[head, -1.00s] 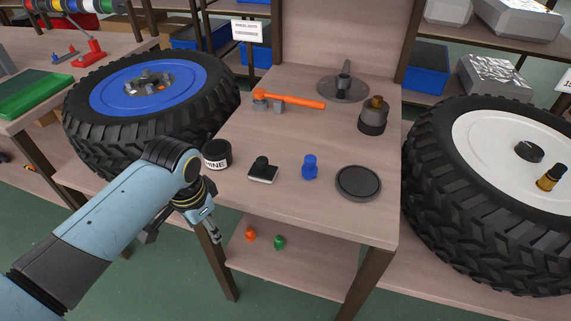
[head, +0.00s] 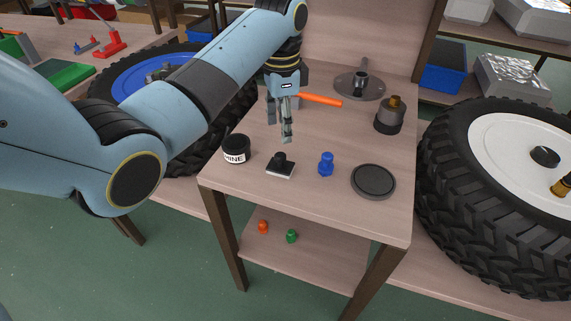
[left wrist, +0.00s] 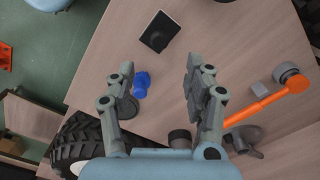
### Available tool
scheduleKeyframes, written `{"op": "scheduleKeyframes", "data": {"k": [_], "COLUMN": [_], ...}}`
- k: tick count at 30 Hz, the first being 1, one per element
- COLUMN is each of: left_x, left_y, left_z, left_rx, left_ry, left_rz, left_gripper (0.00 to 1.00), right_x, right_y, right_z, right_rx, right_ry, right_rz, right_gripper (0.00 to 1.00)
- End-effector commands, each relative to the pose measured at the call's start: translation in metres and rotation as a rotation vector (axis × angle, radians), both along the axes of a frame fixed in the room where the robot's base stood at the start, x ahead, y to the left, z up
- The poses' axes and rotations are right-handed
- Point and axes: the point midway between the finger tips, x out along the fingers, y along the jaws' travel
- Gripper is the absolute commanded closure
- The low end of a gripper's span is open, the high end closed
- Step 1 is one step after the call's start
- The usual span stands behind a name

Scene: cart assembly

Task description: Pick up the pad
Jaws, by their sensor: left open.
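The pad (head: 280,165) is a small block with a pale base and a black knob on top. It stands on the wooden table between a black jar and a blue piece. In the left wrist view the pad (left wrist: 160,31) shows as a dark square with a pale edge, beyond the fingertips. My left gripper (head: 280,128) points down above the table, behind the pad in the head view and apart from it. In the left wrist view its fingers (left wrist: 160,68) are spread with nothing between them. My right gripper is not in view.
The jar (head: 236,148), blue piece (head: 326,164) and dark round disc (head: 374,180) stand close around the pad. An orange-handled hammer (head: 321,100), a bottle (head: 390,116) and a grey flange (head: 360,85) are farther back. Large wheels flank the table. Bare tabletop lies in front.

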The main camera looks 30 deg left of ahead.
Motion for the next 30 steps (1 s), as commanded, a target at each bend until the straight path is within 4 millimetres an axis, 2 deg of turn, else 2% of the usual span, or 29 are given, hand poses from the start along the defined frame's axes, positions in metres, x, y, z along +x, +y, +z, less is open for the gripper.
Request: {"op": "scheduleKeyframes", "data": {"k": [3,11,19,28,30], "left_x": [-0.002,-0.002,-0.004,-0.003,-0.004], "left_y": [0.000,0.000,0.001,0.001,0.001], "left_z": [-0.024,-0.049,-0.090,-0.096,-0.096], "left_rx": [0.000,0.001,0.000,0.001,0.001], "left_ry": [0.005,0.002,0.003,-0.001,-0.001], "left_rz": [0.000,0.001,0.002,0.002,0.002], "left_gripper": [0.47,0.47,0.47,0.47,0.55], "right_x": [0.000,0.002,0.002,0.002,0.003], "right_y": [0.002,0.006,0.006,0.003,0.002], "right_z": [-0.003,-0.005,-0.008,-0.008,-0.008], "right_rx": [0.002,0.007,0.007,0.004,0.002], "right_ry": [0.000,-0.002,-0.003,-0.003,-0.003], "right_rz": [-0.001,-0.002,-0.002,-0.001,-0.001], "right_gripper": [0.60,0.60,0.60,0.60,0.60]}}
